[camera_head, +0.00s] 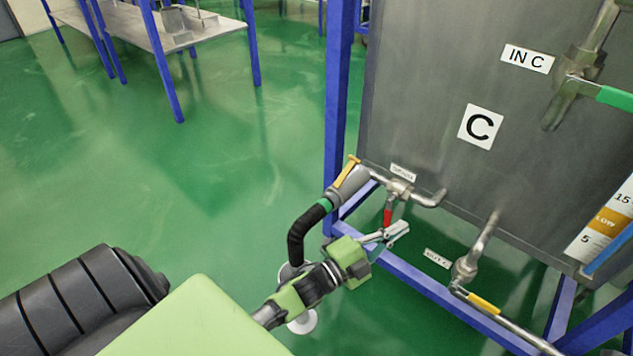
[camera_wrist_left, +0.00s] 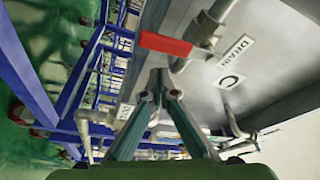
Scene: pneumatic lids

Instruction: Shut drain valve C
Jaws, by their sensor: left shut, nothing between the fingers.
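Drain valve C (camera_head: 401,188) is a metal valve on a pipe low on the grey tank marked C. Its red handle (camera_head: 388,216) points down from the valve body in the head view. In the wrist view the red handle (camera_wrist_left: 165,44) shows broadly, beside the DRAIN C label (camera_wrist_left: 236,52). My left gripper (camera_head: 398,230) is just below the handle's lower end, its fingers shut and empty. In the wrist view its fingertips (camera_wrist_left: 164,76) meet close beside the handle. I cannot tell whether they touch it. My right gripper is not in view.
The tank (camera_head: 440,130) stands on a blue frame (camera_head: 430,288). Green floor (camera_head: 200,180) at left is open.

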